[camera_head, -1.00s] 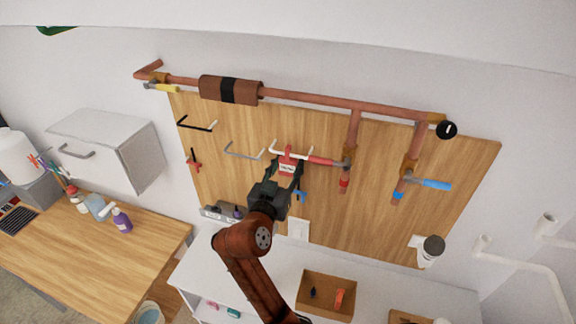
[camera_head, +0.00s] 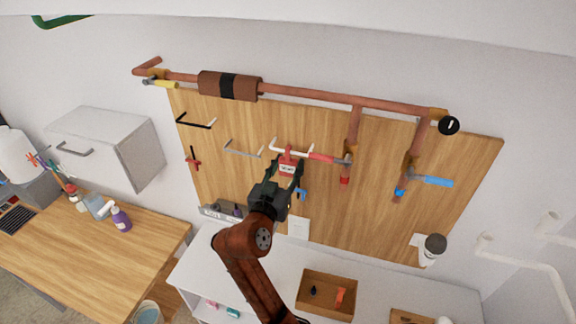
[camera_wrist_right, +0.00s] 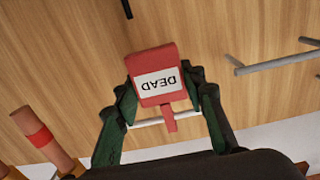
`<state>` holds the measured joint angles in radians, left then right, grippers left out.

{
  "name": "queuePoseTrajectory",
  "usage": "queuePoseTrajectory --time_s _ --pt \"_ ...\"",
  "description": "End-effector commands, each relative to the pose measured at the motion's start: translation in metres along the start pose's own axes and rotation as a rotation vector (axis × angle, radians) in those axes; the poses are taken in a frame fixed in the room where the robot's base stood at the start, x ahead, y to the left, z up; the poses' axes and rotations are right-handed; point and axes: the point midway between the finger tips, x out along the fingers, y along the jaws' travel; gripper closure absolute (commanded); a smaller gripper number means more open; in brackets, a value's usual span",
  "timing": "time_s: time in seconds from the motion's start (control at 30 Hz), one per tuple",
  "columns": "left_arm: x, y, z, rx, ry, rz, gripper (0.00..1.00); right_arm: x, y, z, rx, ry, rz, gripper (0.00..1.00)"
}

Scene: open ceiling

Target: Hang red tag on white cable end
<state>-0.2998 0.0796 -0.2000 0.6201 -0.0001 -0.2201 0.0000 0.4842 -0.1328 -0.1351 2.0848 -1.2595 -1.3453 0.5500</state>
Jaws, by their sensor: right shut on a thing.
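The red tag (camera_head: 287,166) with a white label is in my right gripper (camera_head: 288,172), in front of the wooden board. In the right wrist view the tag (camera_wrist_right: 155,62) reads "DEAD" upside down between the two fingers of the gripper (camera_wrist_right: 160,92). The white cable end (camera_head: 298,150) sticks out from the board at the tag's top. In the wrist view a white rod, likely this cable end (camera_wrist_right: 148,123), runs behind the tag's narrow red stem. I cannot tell whether the tag touches it or hangs on it. My left gripper is out of view.
A grey cable end (camera_head: 242,149) and a black one (camera_head: 196,122) stick out to the left. A red-handled valve (camera_head: 322,158) is close on the right, with copper pipe (camera_head: 310,100) above. A white shelf with a brown box (camera_head: 309,303) stands below.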

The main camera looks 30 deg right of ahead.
Motion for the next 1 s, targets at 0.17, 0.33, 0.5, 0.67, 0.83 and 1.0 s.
queuePoseTrajectory --time_s 0.17,0.33,0.5,0.67,0.83,1.0 --pt "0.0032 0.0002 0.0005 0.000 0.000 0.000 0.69 0.0000 0.0000 0.0034 0.000 0.000 0.000 0.86" --pt "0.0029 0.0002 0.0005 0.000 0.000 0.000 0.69 0.0000 0.0000 0.0031 0.000 0.000 0.000 0.86" --pt "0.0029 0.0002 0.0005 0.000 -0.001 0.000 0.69 0.0000 0.0000 0.0031 0.000 0.000 0.000 0.55" --pt "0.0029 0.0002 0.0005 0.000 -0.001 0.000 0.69 0.0000 0.0000 0.0031 0.000 0.000 0.000 0.44" --pt "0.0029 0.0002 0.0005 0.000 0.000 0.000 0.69 0.0000 0.0000 0.0031 0.000 0.000 0.000 0.42" --pt "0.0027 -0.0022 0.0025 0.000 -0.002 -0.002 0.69 0.0000 0.0000 0.0032 0.000 0.000 0.000 0.42"
